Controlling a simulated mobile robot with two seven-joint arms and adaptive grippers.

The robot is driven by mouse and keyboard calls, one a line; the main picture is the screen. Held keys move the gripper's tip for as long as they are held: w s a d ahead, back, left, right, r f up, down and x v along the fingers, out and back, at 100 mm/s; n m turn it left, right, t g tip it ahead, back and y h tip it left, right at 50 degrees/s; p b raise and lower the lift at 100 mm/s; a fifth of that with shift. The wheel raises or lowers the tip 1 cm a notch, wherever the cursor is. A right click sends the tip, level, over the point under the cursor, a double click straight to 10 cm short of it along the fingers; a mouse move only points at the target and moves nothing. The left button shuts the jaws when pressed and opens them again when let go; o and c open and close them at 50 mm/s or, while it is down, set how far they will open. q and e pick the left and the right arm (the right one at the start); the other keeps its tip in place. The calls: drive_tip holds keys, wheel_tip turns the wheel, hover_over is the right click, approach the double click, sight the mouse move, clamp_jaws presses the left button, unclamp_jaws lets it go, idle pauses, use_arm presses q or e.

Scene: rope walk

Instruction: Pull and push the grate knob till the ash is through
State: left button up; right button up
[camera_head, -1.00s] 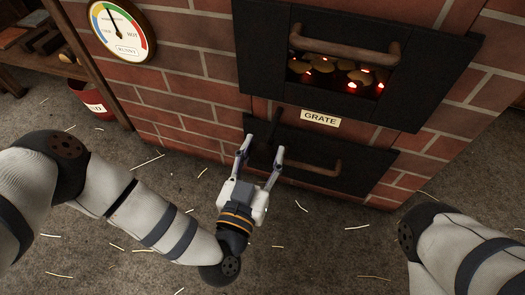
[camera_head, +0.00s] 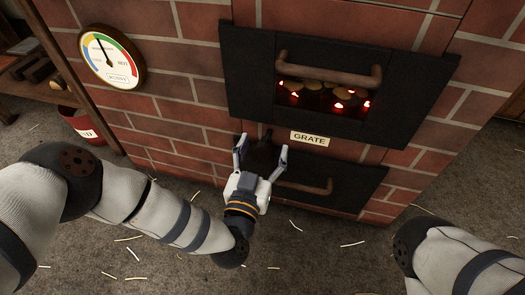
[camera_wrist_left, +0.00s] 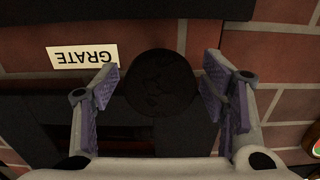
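The grate knob (camera_wrist_left: 161,82) is a dark round knob; in the left wrist view it sits between my left gripper's two fingers, with gaps on both sides. In the head view the knob (camera_head: 263,152) shows dark between the fingertips, beside the GRATE label (camera_head: 310,139). My left gripper (camera_head: 260,156) is open around the knob, its pads apart from it. Embers (camera_head: 338,105) glow red behind the upper firebox opening. Ash cannot be made out. My right gripper is out of view; only part of my right arm shows at the lower right.
A lower dark door (camera_head: 345,180) with a brown handle (camera_head: 310,187) lies just right of my left gripper. The upper door's handle (camera_head: 330,66) juts out above. A gauge (camera_head: 112,57) and a red bucket (camera_head: 85,128) are at left. Straw bits litter the open floor.

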use_arm(q)
drive_tip(key=v, duration=1.2)
drive_tip(key=shift+s, duration=0.1)
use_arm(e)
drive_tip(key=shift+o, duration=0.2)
